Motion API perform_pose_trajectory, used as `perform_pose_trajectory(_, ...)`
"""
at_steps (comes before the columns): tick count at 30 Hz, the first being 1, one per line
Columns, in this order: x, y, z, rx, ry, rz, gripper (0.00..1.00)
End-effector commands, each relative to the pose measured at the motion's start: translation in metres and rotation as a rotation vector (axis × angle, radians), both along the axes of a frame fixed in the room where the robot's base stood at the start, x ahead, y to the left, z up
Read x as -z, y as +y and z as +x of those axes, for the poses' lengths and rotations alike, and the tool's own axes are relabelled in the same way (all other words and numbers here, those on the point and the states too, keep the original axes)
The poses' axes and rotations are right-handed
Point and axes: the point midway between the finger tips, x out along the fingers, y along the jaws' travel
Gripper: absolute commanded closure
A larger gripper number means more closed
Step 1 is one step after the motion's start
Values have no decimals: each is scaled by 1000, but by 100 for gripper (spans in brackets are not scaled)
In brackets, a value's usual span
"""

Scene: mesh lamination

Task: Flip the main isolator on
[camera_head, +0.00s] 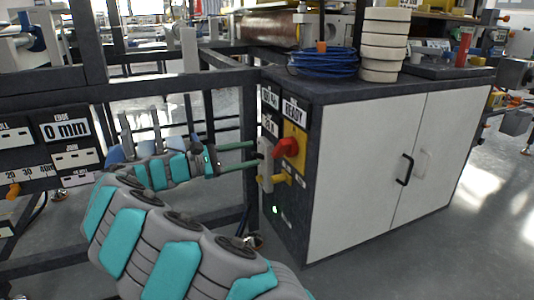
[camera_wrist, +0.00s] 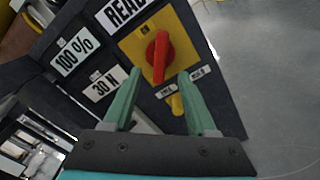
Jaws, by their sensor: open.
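The main isolator is a red rotary handle (camera_head: 287,147) on a yellow plate (camera_head: 296,135) on the dark side panel of the cabinet. It also shows in the wrist view as a red handle (camera_wrist: 158,56) on the yellow plate (camera_wrist: 138,44), its grip running nearly up and down in that picture. My gripper (camera_head: 258,155) reaches in from the left with its green fingers just short of the panel. In the wrist view my gripper (camera_wrist: 162,75) is open and empty, its fingertips on either side of the handle's lower end. I cannot tell whether they touch it.
A small yellow lever (camera_wrist: 177,104) sits just below the isolator, between the fingers. Labels reading READY (camera_head: 293,110), 100 % (camera_wrist: 76,57) and 30 N (camera_wrist: 104,85) are nearby. A blue cable coil (camera_head: 324,63) and stacked white rolls (camera_head: 383,45) stand on the cabinet top (camera_head: 420,85).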

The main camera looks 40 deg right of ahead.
Motion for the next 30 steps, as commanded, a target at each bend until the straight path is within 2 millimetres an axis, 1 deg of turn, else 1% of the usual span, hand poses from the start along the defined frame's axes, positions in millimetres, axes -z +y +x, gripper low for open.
perform_pose_trajectory(1,3,-1,0,4,5,-4,43)
perform_pose_trajectory(5,2,-12,-3,8,7,-6,43)
perform_pose_trajectory(12,2,-48,-13,10,6,-6,43)
perform_pose_trajectory(18,2,-69,-17,7,5,-6,43)
perform_pose_trajectory(22,2,-75,-18,4,4,-5,43)
perform_pose_trajectory(29,2,-76,-18,4,5,-5,43)
perform_pose_trajectory(30,2,-76,-18,4,5,-4,45)
